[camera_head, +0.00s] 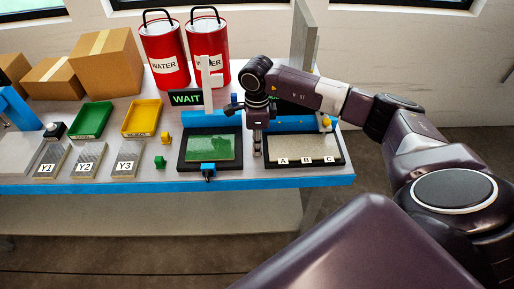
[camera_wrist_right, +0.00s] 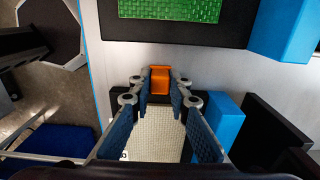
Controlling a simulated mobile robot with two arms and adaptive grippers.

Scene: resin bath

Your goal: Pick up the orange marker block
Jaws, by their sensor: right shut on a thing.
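The orange marker block (camera_wrist_right: 160,80) shows in the right wrist view between the two fingertips of my right gripper (camera_wrist_right: 160,86), which is shut on it. In the head view my right gripper (camera_head: 257,150) points down between the green panel (camera_head: 211,148) and the light plate (camera_head: 302,149) marked A, B and C. I cannot make out the block in the head view, and whether it still touches the surface below is unclear. My left gripper is not in view.
A yellow block (camera_head: 165,137) and a green block (camera_head: 160,162) stand left of the green panel. A green tray (camera_head: 92,120), a yellow tray (camera_head: 142,118) and plates Y1, Y2 and Y3 (camera_head: 126,160) lie further left. Red water cans (camera_head: 165,55) and cardboard boxes (camera_head: 107,62) stand behind.

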